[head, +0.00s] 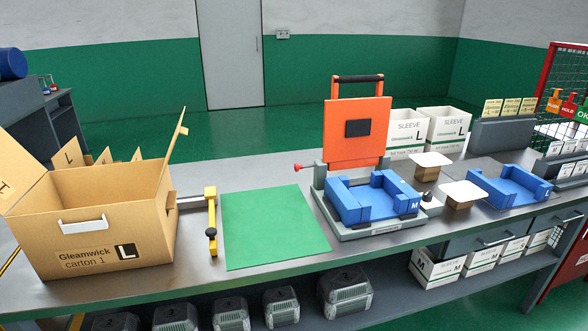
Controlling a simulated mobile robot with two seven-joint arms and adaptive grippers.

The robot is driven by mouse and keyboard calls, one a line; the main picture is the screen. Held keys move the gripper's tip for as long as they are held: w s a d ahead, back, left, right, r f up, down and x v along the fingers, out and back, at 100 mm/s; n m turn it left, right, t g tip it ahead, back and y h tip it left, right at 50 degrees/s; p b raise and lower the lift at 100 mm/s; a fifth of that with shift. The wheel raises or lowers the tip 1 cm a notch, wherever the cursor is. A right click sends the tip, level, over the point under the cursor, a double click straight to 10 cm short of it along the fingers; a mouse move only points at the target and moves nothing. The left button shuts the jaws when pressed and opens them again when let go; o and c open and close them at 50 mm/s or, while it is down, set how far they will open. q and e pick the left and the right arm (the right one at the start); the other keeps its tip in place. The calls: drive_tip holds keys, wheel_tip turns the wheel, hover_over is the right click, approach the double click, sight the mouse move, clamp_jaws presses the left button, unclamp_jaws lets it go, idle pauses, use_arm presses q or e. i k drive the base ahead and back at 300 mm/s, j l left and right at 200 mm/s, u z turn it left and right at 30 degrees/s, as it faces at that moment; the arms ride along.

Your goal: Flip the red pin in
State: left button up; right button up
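The red pin (299,168) sticks out to the left from the grey upright at the back left of the fixture. Its inner end is hidden, so I cannot tell how deep it sits. The fixture has a grey base (362,230) and a blue nest (347,203) marked M. Its orange lid (343,145) stands upright behind the nest, with a black handle (357,78) on top. Neither of my grippers is in view.
A green mat (273,227) lies left of the fixture, beside a yellow stop (211,222). An open carton (95,222) stands at the left. Another blue nest (510,187), marked L, white sleeve boxes (408,131) and two white-topped blocks stand on the right.

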sight(296, 167)
drive_tip(key=i+j+u, duration=0.1)
drive_tip(key=j, duration=0.25)
drive_tip(key=i+j+u, duration=0.1)
drive_tip(key=j, duration=0.2)
drive_tip(key=i+j, duration=0.2)
drive_tip(key=j, duration=0.15)
drive_tip(key=i+j+u, duration=0.15)
drive_tip(key=j, duration=0.15)
